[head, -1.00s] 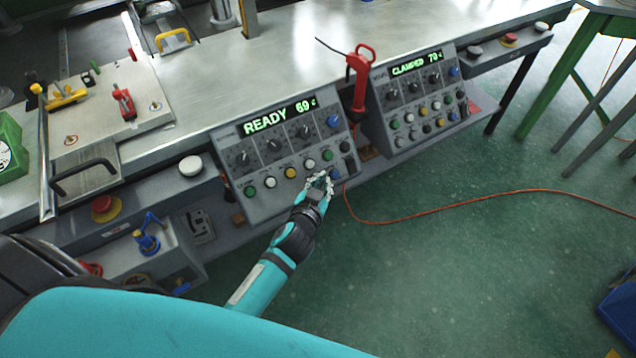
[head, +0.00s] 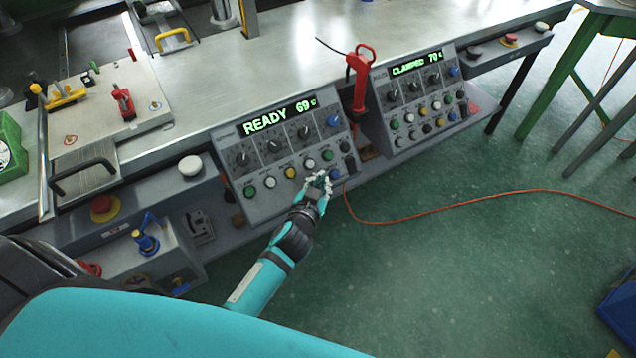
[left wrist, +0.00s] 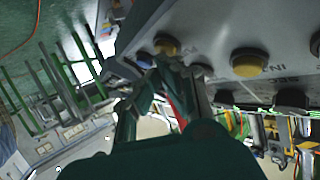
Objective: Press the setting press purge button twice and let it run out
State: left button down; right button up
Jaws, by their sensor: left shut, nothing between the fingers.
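The left control panel (head: 280,152) is grey, with a green display (head: 277,116) reading READY 69. It carries several knobs and a row of coloured buttons. I cannot read which button is purge, or tell whether the fingertips touch one. My right gripper is not in view.
A second panel (head: 420,100) reading CLAMPED 70 stands to the right, with a red-handled tool (head: 359,80) between the panels. A metal bench (head: 290,55) lies behind. An orange cable (head: 450,208) crosses the green floor. Red stop buttons (head: 104,206) sit on the bench front.

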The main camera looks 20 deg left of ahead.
pick_arm(q)
jog(key=shift+a+f, duration=0.1)
dwell(0.3)
jog(key=shift+s+d+r+p, duration=0.4)
jog(key=shift+d+r, duration=0.1)
jog(key=shift+r, duration=0.05)
jog(key=s+d+r+p, duration=0.2)
jog(key=d+r, duration=0.1)
jog(key=shift+s+r, duration=0.1)
jog(key=shift+s, duration=0.1)
dwell(0.5)
dwell(0.5)
